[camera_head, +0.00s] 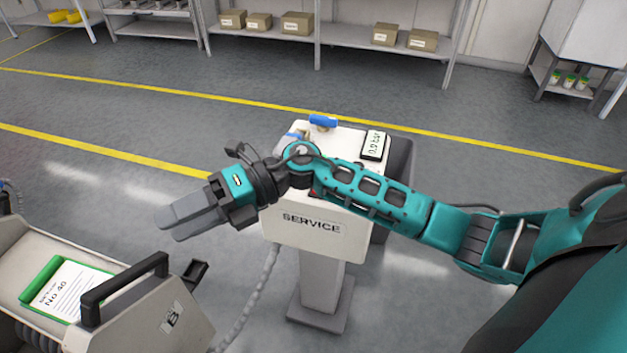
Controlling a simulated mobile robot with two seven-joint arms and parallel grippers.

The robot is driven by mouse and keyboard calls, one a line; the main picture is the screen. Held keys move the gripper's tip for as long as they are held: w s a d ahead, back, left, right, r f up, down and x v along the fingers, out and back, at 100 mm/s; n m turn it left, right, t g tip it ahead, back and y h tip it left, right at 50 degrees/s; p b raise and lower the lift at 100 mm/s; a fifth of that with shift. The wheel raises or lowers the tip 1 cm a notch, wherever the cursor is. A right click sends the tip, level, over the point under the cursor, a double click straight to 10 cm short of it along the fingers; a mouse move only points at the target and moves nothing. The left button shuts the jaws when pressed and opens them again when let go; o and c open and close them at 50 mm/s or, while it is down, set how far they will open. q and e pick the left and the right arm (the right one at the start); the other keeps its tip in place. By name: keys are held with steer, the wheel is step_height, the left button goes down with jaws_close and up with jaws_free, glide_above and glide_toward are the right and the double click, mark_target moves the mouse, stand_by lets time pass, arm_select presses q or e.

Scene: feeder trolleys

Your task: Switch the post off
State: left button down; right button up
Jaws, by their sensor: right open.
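The service post (290,232) is a pale box marked SERVICE on a grey pedestal, in the middle of the head view. A blue handle (322,121) sits at its top back edge. A small display (373,145) on its top right seems to read 0.0 bar. My right arm crosses in front of the post and hides much of its top and upper front. A bit of red shows beside the arm; what it is I cannot tell. My right gripper (172,222) is open and empty, left of the post, above the floor. My left gripper is out of view.
A trolley (190,312) with a black handle and a green-framed card (62,290) stands at lower left. A grey hose (262,290) hangs between it and the post. Shelves with cardboard boxes (297,23) line the back. The floor behind the post is clear.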

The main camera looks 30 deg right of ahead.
steer(key=w+d+r+n+h, duration=0.1)
steer(key=w+d+n+h, duration=0.15)
steer(key=d+h, duration=0.8)
steer(key=w+d+n+h, duration=0.2)
steer(key=w+d+h, duration=0.3)
steer(key=d, duration=1.1)
steer(key=shift+g+h, duration=0.4)
steer(key=shift+h, duration=0.25)
steer(key=f, duration=0.3)
steer(key=f+b, duration=0.1)
steer(key=f, duration=0.7)
steer(key=shift+s+a+f, duration=0.1)
steer(key=shift+s+a, duration=0.15)
steer(key=shift+s, duration=0.1)
steer(key=shift+f, duration=0.65)
steer(key=shift+c, duration=0.2)
